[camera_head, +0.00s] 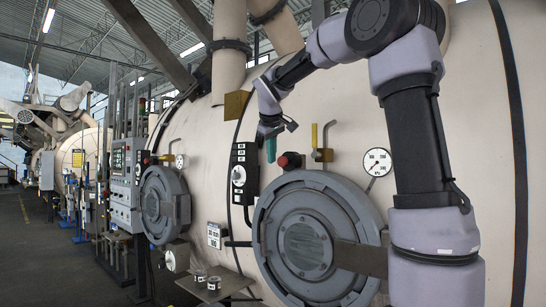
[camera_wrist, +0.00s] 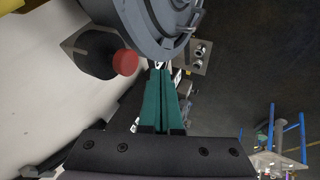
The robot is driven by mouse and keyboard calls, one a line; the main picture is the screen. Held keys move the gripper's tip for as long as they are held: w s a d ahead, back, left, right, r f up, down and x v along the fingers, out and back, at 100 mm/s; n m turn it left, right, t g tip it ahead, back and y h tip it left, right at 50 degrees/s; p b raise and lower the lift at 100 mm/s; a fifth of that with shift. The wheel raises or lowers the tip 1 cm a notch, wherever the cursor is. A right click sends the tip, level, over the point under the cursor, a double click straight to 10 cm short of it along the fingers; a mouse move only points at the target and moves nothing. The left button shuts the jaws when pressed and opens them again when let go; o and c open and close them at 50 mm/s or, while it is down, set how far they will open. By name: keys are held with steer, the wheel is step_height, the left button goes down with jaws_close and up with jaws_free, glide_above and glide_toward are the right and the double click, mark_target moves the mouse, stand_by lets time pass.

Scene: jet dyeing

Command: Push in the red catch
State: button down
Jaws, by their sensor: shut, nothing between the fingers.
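The red catch (camera_head: 289,160) is a round red knob on a dark block at the top edge of the large grey round door (camera_head: 262,235). In the wrist view the red catch (camera_wrist: 126,62) sticks out of its dark housing, left of and beyond my fingertips. My gripper (camera_head: 270,150) has teal fingers pointing down, a little left of the catch and apart from it. In the wrist view my gripper (camera_wrist: 161,72) shows both fingers together with nothing between them. The catch's far side is hidden.
A yellow-handled valve (camera_head: 315,140) stands just right of the catch, and a pressure gauge (camera_head: 377,162) is further right. A black switch panel (camera_head: 241,174) is left of my gripper. A small shelf (camera_head: 215,290) with jars is below. The aisle floor is clear at left.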

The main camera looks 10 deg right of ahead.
steer(key=a+v, duration=0.1)
steer(key=v, duration=0.9)
steer(key=s+d+f+m+y, duration=0.2)
steer(key=s+f+m, duration=0.3)
steer(key=s+f, duration=0.5)
steer(key=s+d+f+m+y, duration=0.2)
steer(key=s+f+m, duration=0.3)
steer(key=s+f, duration=0.5)
steer(key=s+d, duration=0.1)
steer(key=s, duration=0.4)
steer(key=shift+s+d, duration=0.15)
steer(key=shift+s, duration=0.1)
steer(key=shift+f, duration=0.1)
